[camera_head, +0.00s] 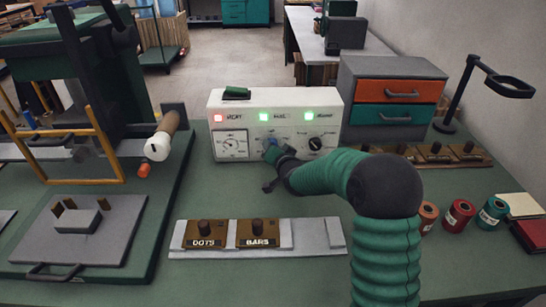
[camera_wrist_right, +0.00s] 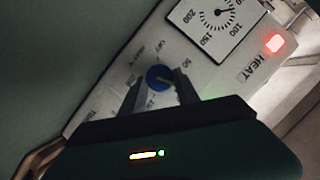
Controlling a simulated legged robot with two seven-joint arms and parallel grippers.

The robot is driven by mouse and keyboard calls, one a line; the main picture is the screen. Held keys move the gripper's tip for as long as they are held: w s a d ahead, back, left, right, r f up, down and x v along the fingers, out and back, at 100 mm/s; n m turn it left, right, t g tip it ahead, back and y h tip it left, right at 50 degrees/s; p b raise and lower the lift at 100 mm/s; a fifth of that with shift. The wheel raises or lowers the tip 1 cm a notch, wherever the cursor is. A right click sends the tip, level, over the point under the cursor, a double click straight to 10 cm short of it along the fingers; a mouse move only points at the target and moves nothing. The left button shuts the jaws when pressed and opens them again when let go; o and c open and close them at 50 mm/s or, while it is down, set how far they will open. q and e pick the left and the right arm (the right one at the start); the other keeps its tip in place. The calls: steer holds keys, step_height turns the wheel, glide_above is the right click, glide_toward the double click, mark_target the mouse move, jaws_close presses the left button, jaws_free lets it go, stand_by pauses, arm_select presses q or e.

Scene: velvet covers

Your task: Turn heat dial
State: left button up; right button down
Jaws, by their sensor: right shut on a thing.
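The white control box (camera_head: 222,118) stands at the back middle of the green bench. Its front has a gauge (camera_head: 231,145) at the left, a blue dial (camera_head: 271,143) in the middle and a black dial (camera_head: 316,143) at the right. My right gripper (camera_head: 274,158) is at the blue dial. In the right wrist view the blue dial (camera_wrist_right: 159,78) sits between the fingertips of my right gripper (camera_wrist_right: 158,90), which is shut on it. The gauge (camera_wrist_right: 217,17) and a red light marked HEAT (camera_wrist_right: 273,43) show there too. My left gripper is not in view.
Plates marked DOTS (camera_head: 205,240) and BARS (camera_head: 258,240) lie in front. A drawer unit (camera_head: 395,68), a lamp (camera_head: 480,75) and several spools (camera_head: 458,215) are at the right.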

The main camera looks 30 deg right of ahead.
steer(key=shift+s+f+m+t+y, duration=0.15)
steer(key=shift+f+m+t+y, duration=0.35)
steer(key=shift+m, duration=0.5)
steer(key=m+t+y, duration=0.1)
steer(key=m+t, duration=0.1)
steer(key=m, duration=0.2)
steer(key=shift+f+p, duration=0.15)
steer(key=shift+p, duration=0.2)
steer(key=m+t, duration=0.1)
steer(key=m, duration=0.2)
steer(key=shift+f, duration=0.1)
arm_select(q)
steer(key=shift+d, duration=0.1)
arm_select(e)
steer(key=shift+m+t+h, duration=0.4)
steer(key=shift+m+t, duration=0.3)
steer(key=shift+m, duration=0.8)
steer(key=c, duration=1.2)
jaws_free()
steer(key=shift+c, duration=0.2)
steer(key=o, duration=0.3)
steer(key=shift+w, duration=0.35)
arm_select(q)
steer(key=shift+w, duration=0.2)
arm_select(e)
steer(key=shift+o, duration=0.2)
steer(key=shift+s, duration=0.1)
steer(key=shift+d+r, duration=0.1)
steer(key=shift+r, duration=0.1)
